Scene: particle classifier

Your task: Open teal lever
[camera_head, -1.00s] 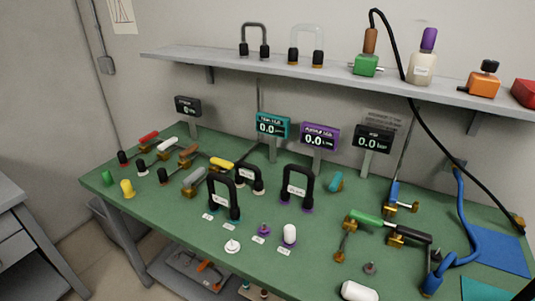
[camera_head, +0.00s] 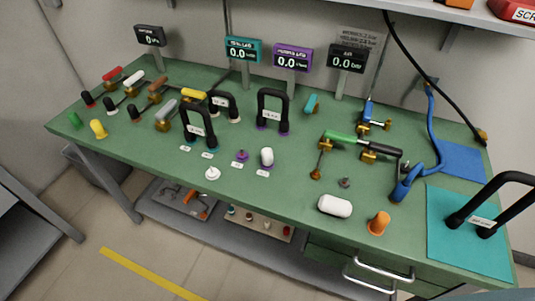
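A small teal lever or knob (camera_head: 311,103) sits on the green workbench (camera_head: 215,195), just right of the black arch handle with purple feet (camera_head: 273,110). It is too small to tell its position. A teal-framed display (camera_head: 243,49) stands behind, showing 0.0. A black arch handle with teal feet (camera_head: 199,125) stands left of centre. Neither of my grippers is in view.
Colored-handle valves (camera_head: 180,97) crowd the bench's left. A green-handled valve (camera_head: 342,136) and blue hose (camera_head: 434,130) stand right. A black arch handle (camera_head: 485,213) is over the teal mat (camera_head: 450,237). A white cylinder (camera_head: 335,205) and orange knob (camera_head: 379,223) are near the front edge.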

